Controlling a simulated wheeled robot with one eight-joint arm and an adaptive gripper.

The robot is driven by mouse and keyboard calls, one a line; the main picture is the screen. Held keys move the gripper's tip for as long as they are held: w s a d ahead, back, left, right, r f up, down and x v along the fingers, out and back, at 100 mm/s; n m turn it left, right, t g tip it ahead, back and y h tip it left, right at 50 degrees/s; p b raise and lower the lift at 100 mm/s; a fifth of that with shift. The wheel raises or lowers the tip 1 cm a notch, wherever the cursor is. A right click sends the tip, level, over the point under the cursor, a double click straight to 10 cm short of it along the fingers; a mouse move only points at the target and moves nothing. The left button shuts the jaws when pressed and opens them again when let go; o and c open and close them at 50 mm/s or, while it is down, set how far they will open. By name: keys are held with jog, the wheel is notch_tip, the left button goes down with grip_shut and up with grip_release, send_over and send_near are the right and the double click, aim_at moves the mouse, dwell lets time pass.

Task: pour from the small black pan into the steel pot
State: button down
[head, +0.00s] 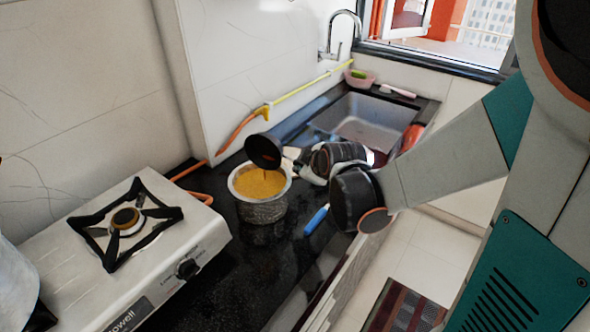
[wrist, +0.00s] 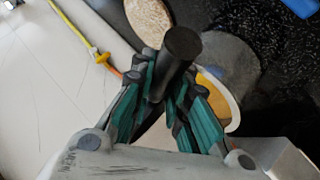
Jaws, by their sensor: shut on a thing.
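The small black pan (head: 263,152) is held tilted above the rim of the steel pot (head: 262,212), its dark inside facing the camera. The pot stands upright on the black counter and holds an orange-yellow content. A thin dark streak shows between the pan and that content; I cannot tell whether it is falling liquid. My gripper (head: 296,160) is right of the pan, above the pot's right side. In the wrist view my gripper (wrist: 170,88) is shut around the black handle (wrist: 182,48). The pot's pale rim (wrist: 236,112) shows behind the fingers, which hide much of the pan.
A gas stove (head: 130,260) stands left of the pot. A sink (head: 365,120) is behind my gripper, with a pink bowl (head: 359,79) at its back. A blue-handled item (head: 316,220) lies right of the pot. An orange hose (head: 238,130) runs behind.

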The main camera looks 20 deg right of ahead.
dwell(0.4)
jog(key=shift+d+r+p, duration=0.1)
jog(key=shift+r+p, duration=0.45)
jog(key=shift+p, duration=0.05)
jog(key=shift+w+d+r+g+y+p, duration=0.15)
jog(key=shift+r+g+y+p, duration=0.1)
jog(key=shift+r+p, duration=0.3)
jog(key=shift+w+d+r+g+y+p, duration=0.15)
jog(key=shift+r+g+p, duration=0.1)
jog(key=shift+r+p, duration=0.25)
jog(key=shift+w+d+f+m+g+y+p, duration=0.15)
jog(key=shift+w+d+m+g+y+p, duration=0.25)
jog(key=shift+m+g+y+p, duration=0.3)
jog(key=shift+a+p, duration=0.15)
jog(key=shift+p, duration=0.75)
